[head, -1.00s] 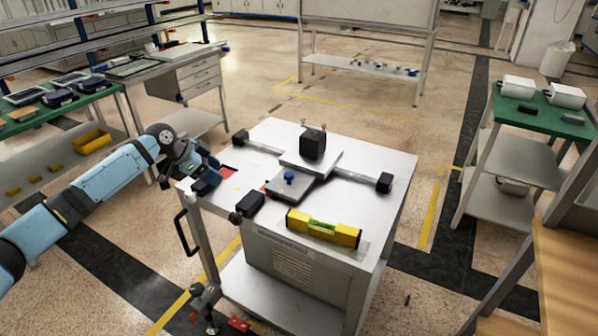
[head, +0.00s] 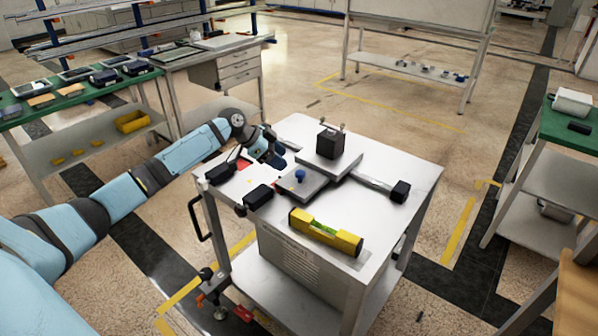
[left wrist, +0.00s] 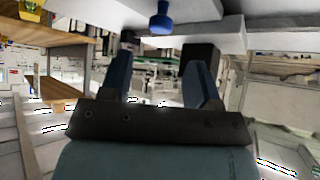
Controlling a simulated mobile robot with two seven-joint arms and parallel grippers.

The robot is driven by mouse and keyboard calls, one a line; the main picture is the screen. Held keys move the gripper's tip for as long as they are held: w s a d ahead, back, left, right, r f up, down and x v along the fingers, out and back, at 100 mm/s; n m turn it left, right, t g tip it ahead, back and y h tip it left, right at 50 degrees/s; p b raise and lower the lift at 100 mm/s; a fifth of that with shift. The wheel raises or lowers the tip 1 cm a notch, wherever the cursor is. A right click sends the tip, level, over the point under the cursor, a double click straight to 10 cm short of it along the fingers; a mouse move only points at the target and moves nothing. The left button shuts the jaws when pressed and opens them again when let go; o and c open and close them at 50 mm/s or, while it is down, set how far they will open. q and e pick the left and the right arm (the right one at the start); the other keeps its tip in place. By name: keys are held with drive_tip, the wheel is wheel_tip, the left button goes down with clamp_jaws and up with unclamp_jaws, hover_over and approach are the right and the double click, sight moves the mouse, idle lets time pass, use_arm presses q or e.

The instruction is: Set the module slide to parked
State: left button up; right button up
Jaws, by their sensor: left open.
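The module slide is a grey plate (head: 345,165) carrying a black block (head: 330,142), with a smaller front plate (head: 313,186) bearing a blue knob (head: 300,175). It sits on a rail (head: 372,180) with a black end block (head: 400,191) at the right. My left gripper (head: 278,157) is open and empty, just left of and behind the knob, hiding the rail's left end. In the left wrist view, the blue knob (left wrist: 161,18) shows beyond the open fingers (left wrist: 158,80), apart from them. My right gripper is out of view.
The cart top (head: 400,165) also holds a yellow spirit level (head: 326,232) at the front and black blocks (head: 258,196) at the left. Green-topped benches stand left (head: 85,92) and right (head: 570,130).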

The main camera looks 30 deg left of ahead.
sight(298, 171)
use_arm(q)
drive_tip(key=x, duration=0.8)
drive_tip(key=shift+r, duration=0.1)
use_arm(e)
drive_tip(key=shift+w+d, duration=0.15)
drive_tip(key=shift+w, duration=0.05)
use_arm(q)
drive_tip(key=shift+c, duration=0.4)
clamp_jaws()
drive_tip(key=shift+a+b, duration=0.35)
drive_tip(key=shift+a, duration=0.05)
drive_tip(key=a+b, duration=0.1)
drive_tip(key=a, duration=0.3)
drive_tip(key=a+b, duration=0.1)
drive_tip(key=a, duration=0.1)
drive_tip(key=shift+w+a+f+b, duration=0.2)
drive_tip(key=shift+w+a+b, duration=0.15)
drive_tip(key=shift+a, duration=0.05)
drive_tip(key=a, duration=0.2)
drive_tip(key=a+b, duration=0.1)
drive_tip(key=a, duration=0.1)
drive_tip(key=a+b, duration=0.1)
drive_tip(key=a, duration=0.2)
drive_tip(key=shift+w+r, duration=0.15)
drive_tip(key=shift+w, duration=0.1)
drive_tip(key=shift+a, duration=0.15)
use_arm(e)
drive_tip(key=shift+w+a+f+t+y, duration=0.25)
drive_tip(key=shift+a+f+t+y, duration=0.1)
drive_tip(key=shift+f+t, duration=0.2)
